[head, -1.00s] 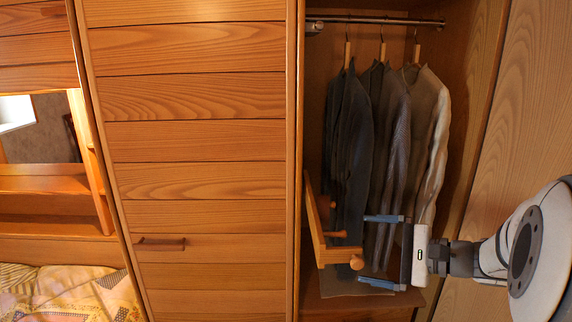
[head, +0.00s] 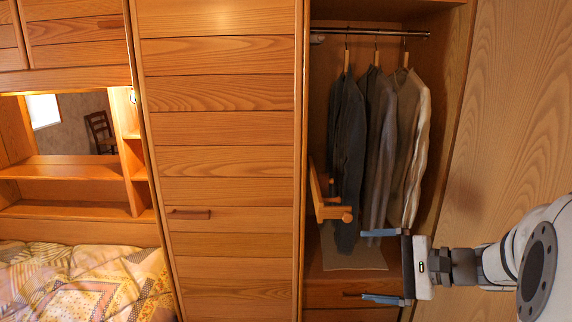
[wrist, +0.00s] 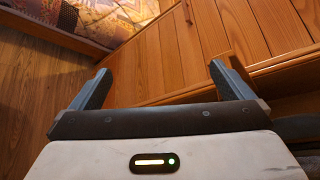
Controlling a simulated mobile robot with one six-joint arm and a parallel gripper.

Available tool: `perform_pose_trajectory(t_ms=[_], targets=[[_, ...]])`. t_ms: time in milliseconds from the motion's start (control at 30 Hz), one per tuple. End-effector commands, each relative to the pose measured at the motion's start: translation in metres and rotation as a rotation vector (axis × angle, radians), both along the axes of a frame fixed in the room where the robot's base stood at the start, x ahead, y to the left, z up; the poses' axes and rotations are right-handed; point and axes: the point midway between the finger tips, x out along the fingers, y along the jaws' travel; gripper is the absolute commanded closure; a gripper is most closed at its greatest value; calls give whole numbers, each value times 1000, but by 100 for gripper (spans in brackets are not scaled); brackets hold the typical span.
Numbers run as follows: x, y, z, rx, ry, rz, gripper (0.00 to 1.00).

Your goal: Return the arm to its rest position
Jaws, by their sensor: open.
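My gripper (head: 383,266) is at the lower right of the head view, in front of the open wardrobe (head: 322,100). Its two blue-grey fingers are spread wide with nothing between them. In the wrist view the open fingers (wrist: 160,88) point toward wooden cabinet fronts, and the gap between them is empty. My arm comes in from the right edge of the head view. The upper finger is close in front of the hanging jackets' lower ends; I cannot tell whether it touches them.
Several jackets (head: 380,140) hang from a rail (head: 375,33) in the wardrobe. A small wooden rack (head: 328,200) is at its left side. A closed door (head: 215,130) stands to the left, then a bed (head: 85,280). Wooden floor (wrist: 40,95) shows clear in the wrist view.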

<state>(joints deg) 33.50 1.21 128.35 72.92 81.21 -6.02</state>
Motion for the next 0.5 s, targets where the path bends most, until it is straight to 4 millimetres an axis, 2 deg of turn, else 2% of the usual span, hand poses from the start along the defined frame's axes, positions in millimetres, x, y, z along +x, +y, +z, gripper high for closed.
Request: perform_pose_trajectory(t_ms=[267,500], targets=[[-40,38,-26,-230,57,168,0],[-93,58,-56,-572,65,380,0]])
